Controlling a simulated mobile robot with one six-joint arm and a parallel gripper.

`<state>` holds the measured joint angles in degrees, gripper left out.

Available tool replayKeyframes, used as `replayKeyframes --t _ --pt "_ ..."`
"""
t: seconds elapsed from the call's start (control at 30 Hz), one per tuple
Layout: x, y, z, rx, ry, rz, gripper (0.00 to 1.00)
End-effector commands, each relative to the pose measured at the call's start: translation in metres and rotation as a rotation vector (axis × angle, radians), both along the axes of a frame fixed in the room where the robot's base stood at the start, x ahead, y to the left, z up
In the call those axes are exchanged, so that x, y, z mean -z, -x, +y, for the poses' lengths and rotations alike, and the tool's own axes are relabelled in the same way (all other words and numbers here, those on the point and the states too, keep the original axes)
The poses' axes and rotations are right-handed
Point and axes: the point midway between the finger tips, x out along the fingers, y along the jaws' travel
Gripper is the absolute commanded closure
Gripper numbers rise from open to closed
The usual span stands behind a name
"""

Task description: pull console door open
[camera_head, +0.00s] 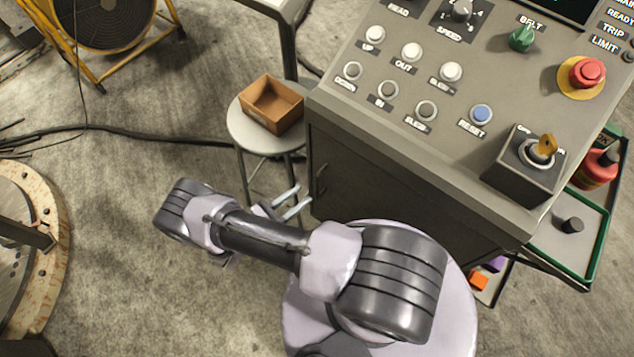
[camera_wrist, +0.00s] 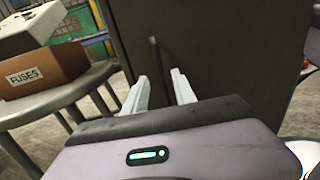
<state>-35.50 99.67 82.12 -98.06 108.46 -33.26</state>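The console (camera_head: 420,160) stands at the right in the head view, with its door (camera_head: 370,185) below the sloped button panel. The door looks closed. A thin upright handle (camera_head: 320,178) sits near the door's left edge; in the wrist view the handle (camera_wrist: 155,62) shows as a dark vertical bar. My gripper (camera_head: 290,203) is open in front of the door's left part. In the wrist view my gripper (camera_wrist: 160,85) has its two pale fingers apart, one on each side of the handle's line. I cannot tell whether the handle is between the fingertips.
A round stool (camera_head: 240,130) with an open cardboard box (camera_head: 272,104) stands just left of the console. The box reads FUSES in the wrist view (camera_wrist: 40,75). A green-edged tray (camera_head: 585,240) is at the console's right. Floor left of my arm is mostly clear.

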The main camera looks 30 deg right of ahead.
Motion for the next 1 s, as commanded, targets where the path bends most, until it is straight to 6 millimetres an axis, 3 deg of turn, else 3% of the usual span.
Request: replayKeyframes --t 0.1,0.3,0.67,0.83,1.0 --pt "0.002 -0.004 -0.033 0.006 0.000 0.002 0.68" --pt "0.002 -0.009 -0.065 0.003 -0.001 0.000 0.68" --pt "0.001 -0.011 -0.073 0.001 -0.001 0.000 0.68" --pt "0.001 -0.011 -0.073 0.001 -0.001 0.000 0.97" --pt "0.001 -0.011 -0.073 0.001 -0.001 0.000 1.00"
